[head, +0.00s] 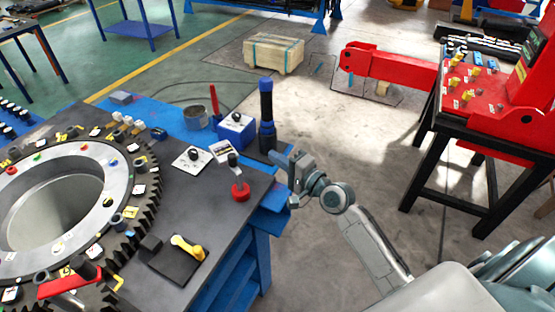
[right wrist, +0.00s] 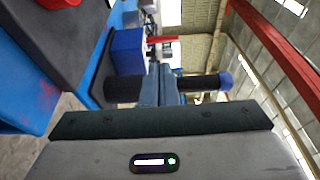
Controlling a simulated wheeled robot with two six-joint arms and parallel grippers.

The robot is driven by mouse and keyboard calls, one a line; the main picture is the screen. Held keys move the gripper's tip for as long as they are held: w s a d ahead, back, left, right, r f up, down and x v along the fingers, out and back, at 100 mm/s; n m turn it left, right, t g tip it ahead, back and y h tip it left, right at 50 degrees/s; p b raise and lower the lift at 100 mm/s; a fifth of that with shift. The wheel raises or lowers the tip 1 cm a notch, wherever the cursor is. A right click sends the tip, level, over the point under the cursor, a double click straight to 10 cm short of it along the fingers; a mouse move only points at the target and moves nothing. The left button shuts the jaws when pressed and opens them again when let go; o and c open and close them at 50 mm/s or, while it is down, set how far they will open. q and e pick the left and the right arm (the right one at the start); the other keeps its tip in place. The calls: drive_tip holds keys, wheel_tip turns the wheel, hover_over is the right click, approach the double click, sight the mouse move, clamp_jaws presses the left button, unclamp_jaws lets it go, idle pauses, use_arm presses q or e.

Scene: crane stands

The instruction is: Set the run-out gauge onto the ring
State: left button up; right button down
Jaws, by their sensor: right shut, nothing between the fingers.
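The ring (head: 118,185) is a pale metal band with a dark toothed rim, lying on the table at the left of the head view. I cannot tell for sure which item is the run-out gauge. An upright black and blue cylinder (head: 266,104) stands near the table's right corner. A red-footed piece with a grey stem (head: 239,186) stands nearer the front edge. My right gripper (head: 284,160) is shut and empty beside the cylinder's lower part. In the right wrist view its fingers (right wrist: 160,84) cross in front of the cylinder (right wrist: 198,82), hiding its middle; contact is unclear.
A blue box (head: 236,128), a grey cup (head: 196,117) and a white card with a black knob (head: 192,157) share the table. A yellow-handled piece (head: 187,248) lies near its front edge. A red control panel (head: 487,85) stands at the right, with open floor between.

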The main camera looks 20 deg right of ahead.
sight(228, 152)
drive_tip(key=w+a+p, duration=0.3)
drive_tip(key=w+a, duration=0.2)
drive_tip(key=a, duration=0.1)
drive_tip(key=shift+w+a, duration=0.25)
drive_tip(key=shift+w, duration=0.05)
